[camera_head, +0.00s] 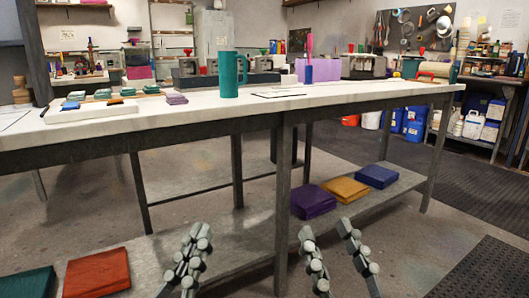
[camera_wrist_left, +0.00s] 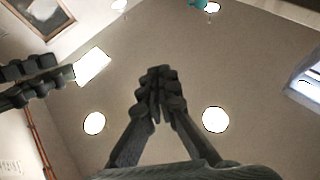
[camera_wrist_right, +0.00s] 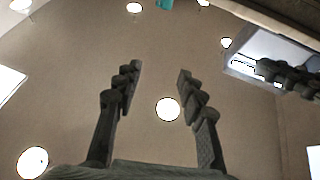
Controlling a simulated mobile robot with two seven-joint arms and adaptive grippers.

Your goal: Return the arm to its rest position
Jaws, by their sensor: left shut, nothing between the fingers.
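My left gripper (camera_head: 190,258) is at the bottom of the head view, in front of the table, pointing up. Its fingers are together and empty in the left wrist view (camera_wrist_left: 157,95). My right gripper (camera_head: 335,255) is to its right at the same height. Its fingers stand well apart with nothing between them, as the right wrist view (camera_wrist_right: 158,85) also shows. Both wrist views look up at the ceiling and its round lamps. Neither gripper touches the table or anything on it.
A long white-topped table (camera_head: 340,99) stands ahead, with a teal mug (camera_head: 228,75) and a pale tray (camera_head: 95,124) on it. Its lower shelf holds folded cloths, including purple (camera_head: 313,201), yellow (camera_head: 345,189), blue (camera_head: 377,176) and red (camera_head: 97,272). A dark mat (camera_head: 485,272) lies at right.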

